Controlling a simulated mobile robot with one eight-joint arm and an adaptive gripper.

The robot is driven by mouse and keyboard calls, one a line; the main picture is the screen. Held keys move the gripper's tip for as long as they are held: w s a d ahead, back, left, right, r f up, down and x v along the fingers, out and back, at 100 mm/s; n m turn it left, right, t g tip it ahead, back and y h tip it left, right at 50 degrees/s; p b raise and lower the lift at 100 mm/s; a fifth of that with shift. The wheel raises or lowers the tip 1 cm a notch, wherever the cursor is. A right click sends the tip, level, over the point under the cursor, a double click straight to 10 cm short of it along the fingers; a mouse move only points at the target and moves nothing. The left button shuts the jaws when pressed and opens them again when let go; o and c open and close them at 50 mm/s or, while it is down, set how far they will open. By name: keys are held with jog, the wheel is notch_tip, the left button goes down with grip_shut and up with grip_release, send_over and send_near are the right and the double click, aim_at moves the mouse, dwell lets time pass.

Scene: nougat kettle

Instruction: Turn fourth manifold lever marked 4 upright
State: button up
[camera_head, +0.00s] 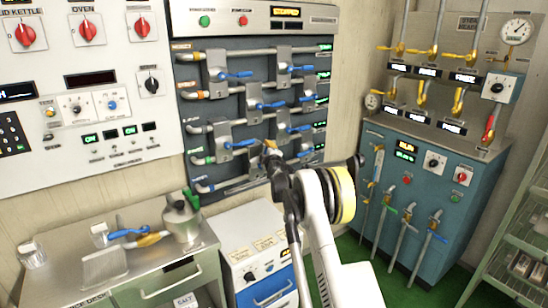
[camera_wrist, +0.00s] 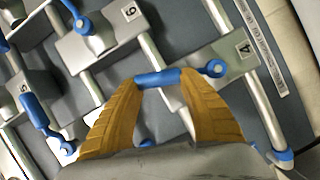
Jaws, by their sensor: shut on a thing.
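My gripper (camera_wrist: 162,92) is at the manifold, with its two tan fingers on either side of a blue lever handle (camera_wrist: 158,78). It is shut on that handle. The handle runs left from its round pivot (camera_wrist: 215,68), beside the grey plate marked 4 (camera_wrist: 243,48). In the wrist view the handle lies nearly level across the picture. In the head view my gripper (camera_head: 268,149) is at the lower middle of the manifold panel (camera_head: 245,180). My arm and gripper hide part of the panel there, so the held lever is not clear in that view.
A plate marked 6 (camera_wrist: 128,14) with a blue lever and a plate marked 5 (camera_wrist: 25,88) are close by in the wrist view. Several other blue levers, such as one at the upper left (camera_head: 236,74), stick out from the panel.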

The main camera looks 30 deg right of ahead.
jog(key=shift+a+r+n+t+h+b, duration=0.15)
jog(key=shift+a+n+t+h+b, duration=0.4)
jog(key=shift+a+n, duration=0.95)
jog(key=shift+s+d+n, duration=0.1)
jog(key=shift+d+n, duration=0.15)
jog(key=shift+n, duration=0.05)
jog(key=o, duration=1.4)
jog(key=v, duration=1.2)
jog(key=shift+d, duration=0.15)
